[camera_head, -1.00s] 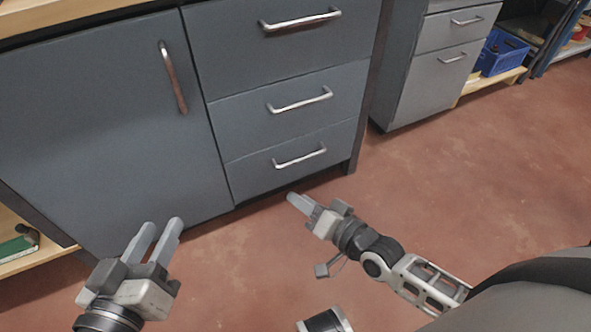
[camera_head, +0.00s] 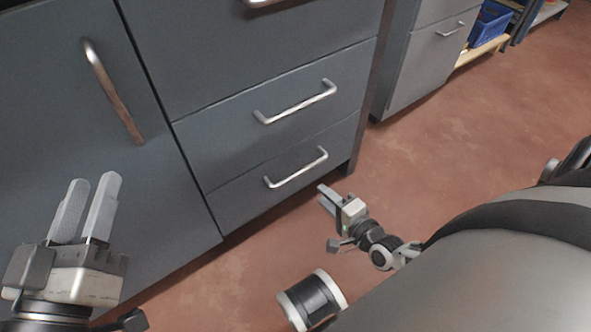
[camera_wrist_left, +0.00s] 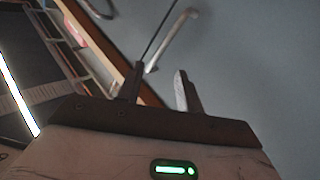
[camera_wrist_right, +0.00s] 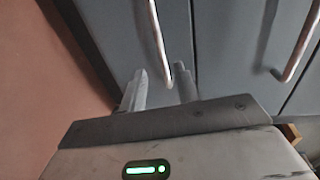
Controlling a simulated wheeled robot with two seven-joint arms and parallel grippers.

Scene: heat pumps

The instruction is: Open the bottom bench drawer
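The bottom bench drawer (camera_head: 285,186) is the lowest of the grey drawer fronts and is shut. Its silver bar handle (camera_head: 297,168) is clear of both grippers in the head view. My right gripper (camera_head: 326,190) is open and empty, low and just right of this handle. In the right wrist view the handle (camera_wrist_right: 157,40) appears beyond the gap between my right fingers (camera_wrist_right: 161,84); contact cannot be told. My left gripper (camera_head: 94,182) is open and empty in front of the cabinet door (camera_head: 60,120); its fingers also show in the left wrist view (camera_wrist_left: 160,80).
The middle drawer handle (camera_head: 295,102) sits just above, and the door handle (camera_head: 112,90) is at the left. A second grey cabinet (camera_head: 425,60) and a blue crate (camera_head: 488,24) stand at the back right. The red floor (camera_head: 450,130) between is clear.

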